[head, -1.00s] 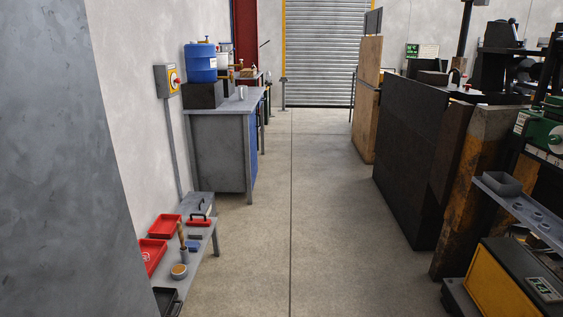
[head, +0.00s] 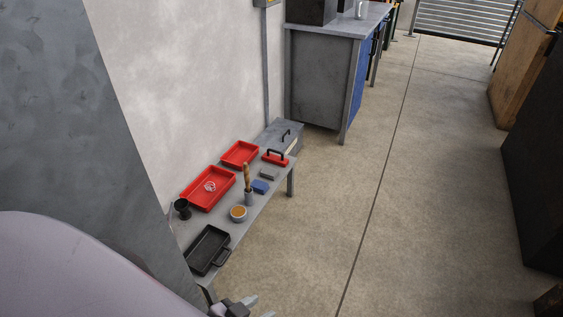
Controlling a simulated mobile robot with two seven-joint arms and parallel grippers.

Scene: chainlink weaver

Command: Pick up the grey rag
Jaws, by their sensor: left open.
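A small flat grey piece (head: 269,174), which looks like the folded grey rag, lies on the low grey bench (head: 222,243). It sits between a blue piece (head: 260,187) and a red tool with a black handle (head: 275,158). My left gripper (head: 259,306) shows at the bottom edge, partly cut off, with its fingers apart and empty. It is in front of the bench's near end, well apart from the rag. My right gripper is out of view.
Two red trays (head: 208,190) (head: 240,153), a black tray (head: 207,250), a small bowl (head: 238,213), a wooden-handled brush (head: 247,176) and a dark cup (head: 182,208) share the bench. A grey wall panel (head: 75,130) stands at left. Floor (head: 330,220) to the right is clear.

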